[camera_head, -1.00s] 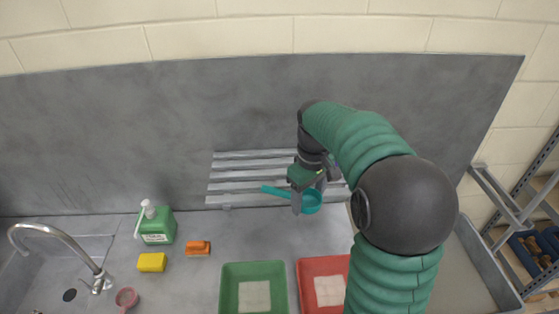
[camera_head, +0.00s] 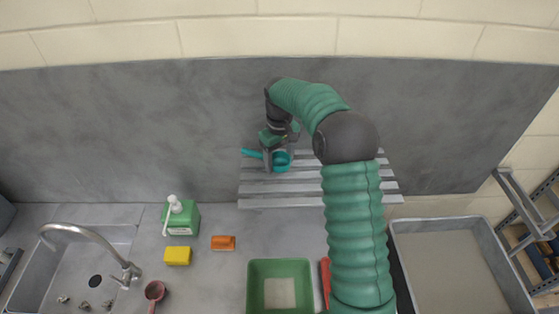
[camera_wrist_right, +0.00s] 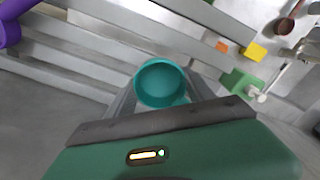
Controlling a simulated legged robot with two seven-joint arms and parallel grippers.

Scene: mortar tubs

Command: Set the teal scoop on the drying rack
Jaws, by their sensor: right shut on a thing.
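The teal scoop (camera_head: 281,161) is over the upper left part of the drying rack (camera_head: 285,203), a set of grey metal slats against the back wall. My right gripper (camera_head: 268,159) is shut on the scoop, whose handle points left in the head view. In the right wrist view the scoop's round cup (camera_wrist_right: 161,83) shows just beyond the fingers, with slats (camera_wrist_right: 65,55) around it. I cannot tell whether the scoop touches the slats. My left gripper is out of view.
A purple item (camera_wrist_right: 10,22) shows at the wrist view's edge. A green tub (camera_head: 280,262) stands in front; my right arm mostly hides a red tub (camera_head: 325,283).

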